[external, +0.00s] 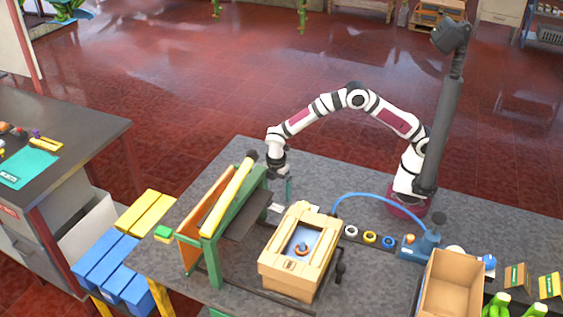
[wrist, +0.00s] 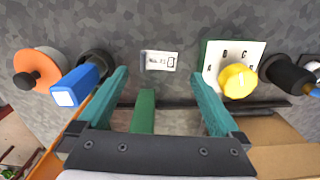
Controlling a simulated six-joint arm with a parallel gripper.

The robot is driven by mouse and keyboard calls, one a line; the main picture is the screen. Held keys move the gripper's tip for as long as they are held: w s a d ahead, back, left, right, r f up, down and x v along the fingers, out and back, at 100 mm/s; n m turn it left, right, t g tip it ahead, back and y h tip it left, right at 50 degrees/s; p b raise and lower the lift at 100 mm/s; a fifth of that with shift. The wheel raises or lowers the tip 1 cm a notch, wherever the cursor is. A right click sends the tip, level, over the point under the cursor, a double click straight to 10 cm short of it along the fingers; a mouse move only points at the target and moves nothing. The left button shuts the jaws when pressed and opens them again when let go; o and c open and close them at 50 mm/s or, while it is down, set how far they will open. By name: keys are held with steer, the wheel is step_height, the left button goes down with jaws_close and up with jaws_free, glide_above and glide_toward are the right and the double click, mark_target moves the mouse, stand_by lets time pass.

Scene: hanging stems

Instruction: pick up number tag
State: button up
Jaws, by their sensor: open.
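The number tag (wrist: 159,61) is a small white label with dark print, lying flat on the grey speckled tabletop in the wrist view. My gripper (wrist: 160,74) is open, its two teal fingers spread to the left and right of the tag, with nothing between them. The tag lies just beyond the fingertips in the picture, near the middle of the gap. In the external view my gripper (external: 288,190) points down over the table between the green frame and the wooden box.
A lettered dial plate with a yellow knob (wrist: 238,81) lies close right of my fingers. A blue-handled part (wrist: 77,85) and an orange disc (wrist: 37,66) lie left. The green frame (external: 211,250) and wooden box (external: 292,277) stand near my gripper.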

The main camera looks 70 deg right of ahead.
mark_target(276, 207)
step_height(276, 207, down, 5)
steer(key=shift+w+a+f, duration=0.1)
steer(key=c, duration=1.2)
